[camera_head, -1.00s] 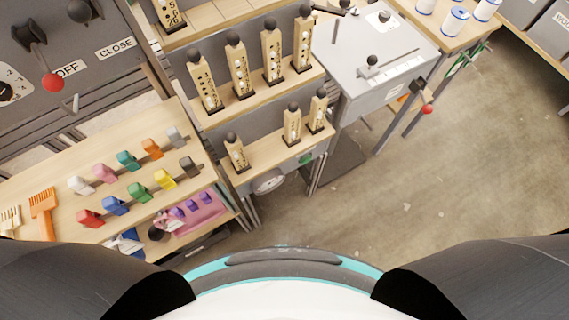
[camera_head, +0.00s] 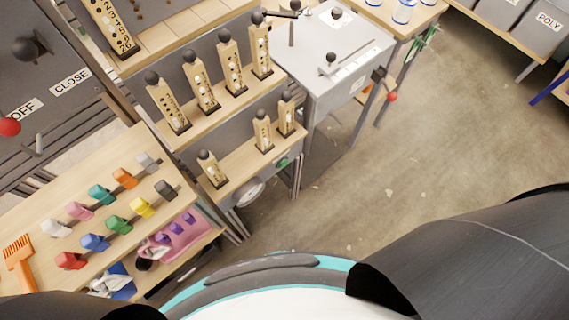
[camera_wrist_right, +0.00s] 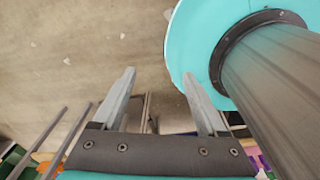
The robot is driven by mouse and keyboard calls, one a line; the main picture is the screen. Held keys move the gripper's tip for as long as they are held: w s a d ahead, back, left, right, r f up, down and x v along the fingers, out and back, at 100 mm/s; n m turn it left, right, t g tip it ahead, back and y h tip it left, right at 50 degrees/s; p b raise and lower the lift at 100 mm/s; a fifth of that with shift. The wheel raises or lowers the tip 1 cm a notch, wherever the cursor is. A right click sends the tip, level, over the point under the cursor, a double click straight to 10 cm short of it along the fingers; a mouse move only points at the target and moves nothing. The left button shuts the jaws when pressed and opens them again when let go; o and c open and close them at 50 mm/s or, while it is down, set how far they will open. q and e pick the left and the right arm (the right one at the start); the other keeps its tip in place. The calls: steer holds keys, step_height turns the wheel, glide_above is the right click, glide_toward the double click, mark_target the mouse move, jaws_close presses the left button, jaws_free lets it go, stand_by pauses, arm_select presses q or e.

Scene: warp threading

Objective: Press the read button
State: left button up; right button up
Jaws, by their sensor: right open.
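A small green button (camera_head: 283,162) sits on the grey front face of the wooden stand, below the short row of number-marked posts. No label on it is readable, so I cannot tell whether it is the read button. A round white dial (camera_head: 250,191) is on the same face, left of it. My right gripper (camera_wrist_right: 158,74) is open and empty in the right wrist view, with bare floor and my own turquoise base beyond its fingers. Neither gripper shows in the head view; only dark arm parts show at its bottom corners. The button is not recognisable in the wrist view.
Wooden posts with dark knobs (camera_head: 200,80) stand on stepped shelves. A grey table (camera_head: 335,55) with a red-knobbed lever (camera_head: 391,97) stands to the right. A bench with coloured clips (camera_head: 118,225) is at left. Concrete floor (camera_head: 430,140) is clear at right.

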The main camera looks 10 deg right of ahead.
steer(key=shift+s, duration=0.1)
jaws_close()
stand_by(0.3)
steer(key=shift+a, duration=0.1)
stand_by(1.0)
